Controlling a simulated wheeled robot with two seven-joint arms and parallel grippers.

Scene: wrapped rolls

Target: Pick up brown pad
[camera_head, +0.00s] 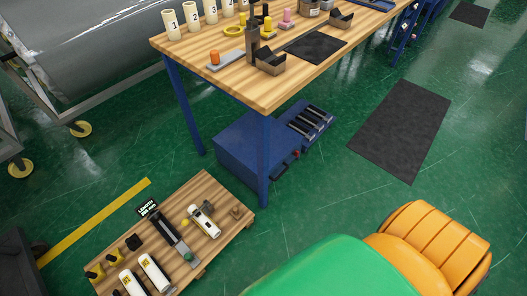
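A small brown piece (238,211) lies near the right corner of the low wooden bench (205,184). It may be the brown pad, but it is too small to tell for sure. Brown-grey angled blocks also stand on the high wooden table, one near its front edge (270,63) and one farther back (341,18). Neither of my grippers is in view, and nothing is seen touching these pieces.
The low bench also holds white and dark tools and yellow-black pieces. Numbered white cups (173,24) stand on the high table (262,96). A blue cabinet (245,148) sits beneath it. A dark mat (402,128) lies on the green floor. A green-orange shape fills the bottom right.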

